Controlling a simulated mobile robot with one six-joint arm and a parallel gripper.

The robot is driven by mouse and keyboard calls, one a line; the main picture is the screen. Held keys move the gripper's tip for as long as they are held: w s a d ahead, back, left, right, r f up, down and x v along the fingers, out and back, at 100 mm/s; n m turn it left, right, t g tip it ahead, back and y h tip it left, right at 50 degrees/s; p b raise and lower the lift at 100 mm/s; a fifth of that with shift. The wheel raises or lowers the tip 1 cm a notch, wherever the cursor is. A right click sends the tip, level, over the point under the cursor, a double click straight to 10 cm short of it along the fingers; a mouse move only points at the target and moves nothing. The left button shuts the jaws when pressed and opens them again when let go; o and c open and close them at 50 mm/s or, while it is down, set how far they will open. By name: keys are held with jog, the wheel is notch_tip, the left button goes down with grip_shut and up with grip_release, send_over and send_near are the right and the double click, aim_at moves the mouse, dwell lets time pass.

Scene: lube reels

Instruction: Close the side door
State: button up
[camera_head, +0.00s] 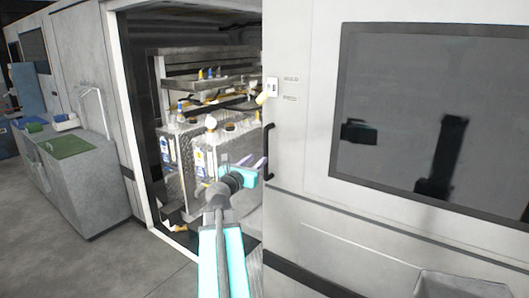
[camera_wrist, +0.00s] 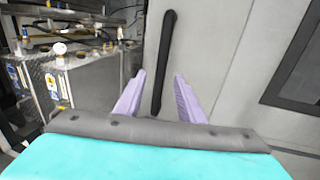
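The side door (camera_head: 310,150) is a light grey sliding panel with a dark window (camera_head: 430,110). It stands open, with the doorway uncovered to its left. Its black vertical handle (camera_head: 268,152) is near the door's left edge; in the wrist view the handle (camera_wrist: 164,62) runs from the top down to between the fingers as seen. My gripper (camera_head: 256,168) has pale purple fingers and is just left of the handle in the head view. In the wrist view my gripper (camera_wrist: 158,95) is open, with a gap between its fingers. I cannot tell whether the handle lies within their reach.
Inside the doorway are metal tanks (camera_head: 222,142) with yellow and white caps, and a shelf (camera_head: 200,88) above them. A grey cabinet (camera_head: 85,185) with a green mat (camera_head: 66,146) stands at the left. The floor (camera_head: 120,265) in front is clear.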

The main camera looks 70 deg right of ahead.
aim_at(264, 153)
jog(key=shift+s+d+p, duration=0.15)
jog(key=shift+d+p, duration=0.25)
jog(key=shift+d, duration=1.9)
jog(key=shift+s+d+p, duration=0.1)
jog(key=shift+d+p, duration=0.3)
jog(key=shift+d, duration=1.85)
